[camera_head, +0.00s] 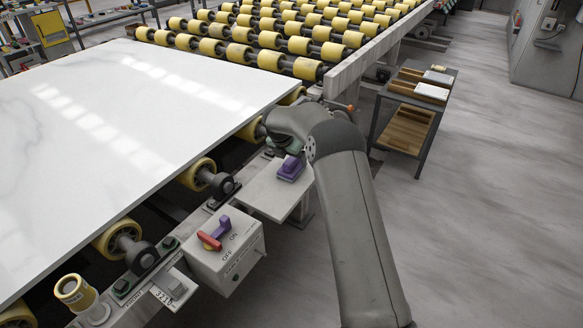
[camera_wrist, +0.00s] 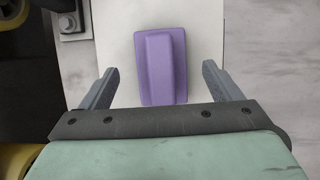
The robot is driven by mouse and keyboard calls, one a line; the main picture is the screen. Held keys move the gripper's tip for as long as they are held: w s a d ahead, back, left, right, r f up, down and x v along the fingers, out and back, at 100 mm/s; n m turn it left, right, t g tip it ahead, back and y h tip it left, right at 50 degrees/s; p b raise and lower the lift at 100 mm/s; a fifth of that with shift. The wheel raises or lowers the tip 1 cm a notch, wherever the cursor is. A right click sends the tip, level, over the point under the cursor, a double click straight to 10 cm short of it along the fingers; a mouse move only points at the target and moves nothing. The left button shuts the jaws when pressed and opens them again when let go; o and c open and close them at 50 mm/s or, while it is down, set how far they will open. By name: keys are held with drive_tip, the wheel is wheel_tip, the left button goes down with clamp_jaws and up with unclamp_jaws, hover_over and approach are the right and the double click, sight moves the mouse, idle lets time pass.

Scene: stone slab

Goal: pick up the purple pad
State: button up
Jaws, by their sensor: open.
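The purple pad (camera_head: 291,168) lies on a small white shelf (camera_head: 268,196) beside the conveyor frame. It has a wide base with a raised ridge along its middle. In the wrist view the purple pad (camera_wrist: 162,66) lies ahead of and between the two fingers, slightly tilted. My gripper (camera_wrist: 162,82) is open, with one finger to each side of the pad and a gap on both sides. Nothing is held. In the head view my arm hides most of the gripper, which is just behind the pad.
A white stone slab (camera_head: 110,120) lies on yellow rollers to the left. A switch box (camera_head: 225,250) with a red and purple handle stands in front of the shelf. A small cart (camera_head: 411,112) stands behind my arm. The floor at right is clear.

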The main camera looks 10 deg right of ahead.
sight(291, 159)
drive_tip(key=shift+x, duration=1.95)
drive_tip(key=c, duration=1.1)
drive_tip(key=shift+c, duration=0.2)
drive_tip(key=shift+r, duration=0.1)
drive_tip(key=shift+r, duration=0.5)
wheel_tip(291, 159, up, 2)
drive_tip(key=shift+r, duration=0.25)
drive_tip(key=s+a+r, duration=0.6)
drive_tip(key=s+r, duration=0.3)
drive_tip(key=s, duration=0.3)
drive_tip(key=shift+s+a+r+b, duration=0.2)
drive_tip(key=shift+a+b, duration=0.1)
drive_tip(key=shift+b, duration=0.15)
